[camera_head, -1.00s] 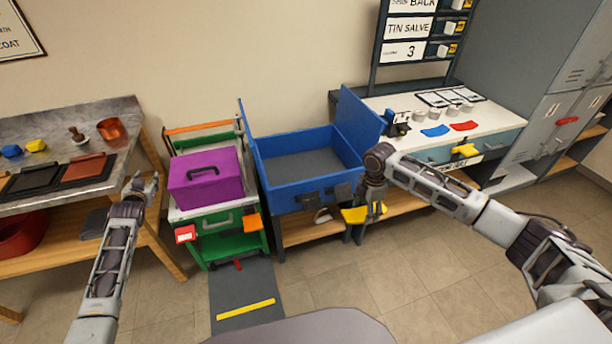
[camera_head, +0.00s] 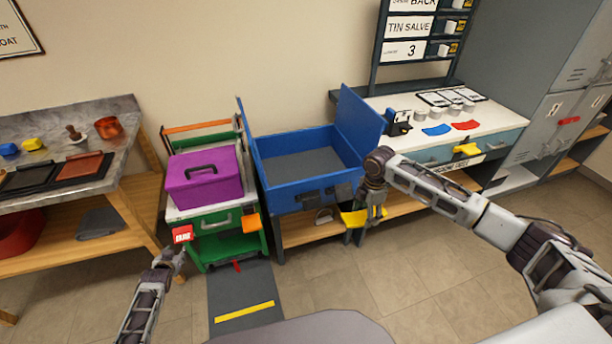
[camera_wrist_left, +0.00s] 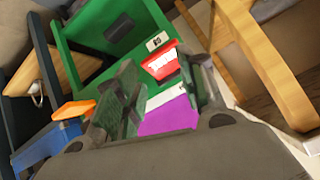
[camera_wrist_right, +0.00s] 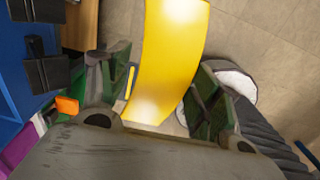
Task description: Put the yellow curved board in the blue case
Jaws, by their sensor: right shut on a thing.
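The yellow curved board (camera_head: 352,218) is held by my right gripper (camera_head: 374,212), in front of and just below the right front corner of the blue case. In the right wrist view the board (camera_wrist_right: 170,55) stands out between the two fingers. The blue case (camera_head: 283,194) is open at the top, with a grey floor and no object visible inside. Its dark latches show on the front, and the blue case also shows at the left edge of the right wrist view (camera_wrist_right: 12,65). My left gripper (camera_head: 173,256) is open and empty, low beside the green cart.
A purple box (camera_head: 205,185) sits on the green cart (camera_head: 215,250), left of the case. A red tag (camera_head: 182,234) hangs on the cart close to my left gripper; an orange tag (camera_head: 251,223) hangs on its right. A workbench (camera_head: 85,190) stands left.

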